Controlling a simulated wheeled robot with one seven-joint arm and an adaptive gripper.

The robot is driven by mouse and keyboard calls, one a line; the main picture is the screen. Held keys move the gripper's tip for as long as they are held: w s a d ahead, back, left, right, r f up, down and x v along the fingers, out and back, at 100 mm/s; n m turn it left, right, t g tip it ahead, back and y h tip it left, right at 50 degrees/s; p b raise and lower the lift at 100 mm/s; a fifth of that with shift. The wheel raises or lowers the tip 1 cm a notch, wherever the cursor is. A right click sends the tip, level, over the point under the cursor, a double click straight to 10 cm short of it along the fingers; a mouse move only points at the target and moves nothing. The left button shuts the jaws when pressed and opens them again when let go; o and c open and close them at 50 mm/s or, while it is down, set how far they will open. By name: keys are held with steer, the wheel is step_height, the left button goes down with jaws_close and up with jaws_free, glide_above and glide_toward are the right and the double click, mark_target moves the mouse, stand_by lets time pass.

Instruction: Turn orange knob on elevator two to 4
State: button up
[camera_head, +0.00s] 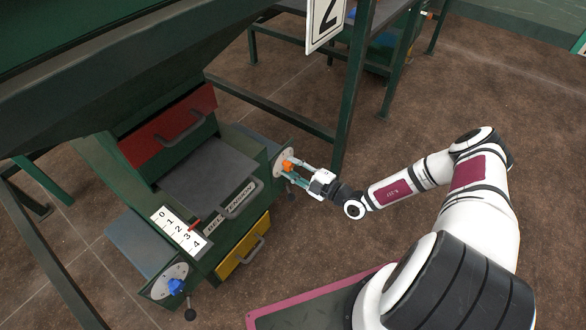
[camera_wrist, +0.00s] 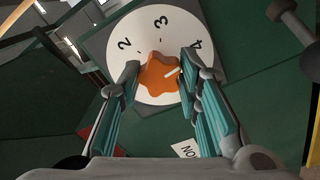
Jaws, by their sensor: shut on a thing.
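The orange knob (camera_head: 287,166) is on a round white dial (camera_head: 279,160) on the right side of the green machine. The dial (camera_wrist: 150,98) shows 2, 3 and 4. My gripper (camera_head: 297,172) reaches the knob from the right. In the wrist view its two teal fingers (camera_wrist: 160,68) stand on either side of the knob, shut on it. The number 2 sign (camera_head: 327,18) hangs at the top.
A belt tension scale (camera_head: 180,232) from 0 to 4 has a red pointer near 2 and 3. A blue knob (camera_head: 176,287) is at the lower left. A red drawer (camera_head: 168,125) and a yellow drawer (camera_head: 243,247) have handles. A green post (camera_head: 352,85) stands close behind my gripper.

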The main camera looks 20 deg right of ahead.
steer(key=shift+m, duration=0.5)
steer(key=o, duration=1.2)
steer(key=shift+c, duration=0.2)
steer(key=shift+d, duration=0.1)
steer(key=v, duration=1.2)
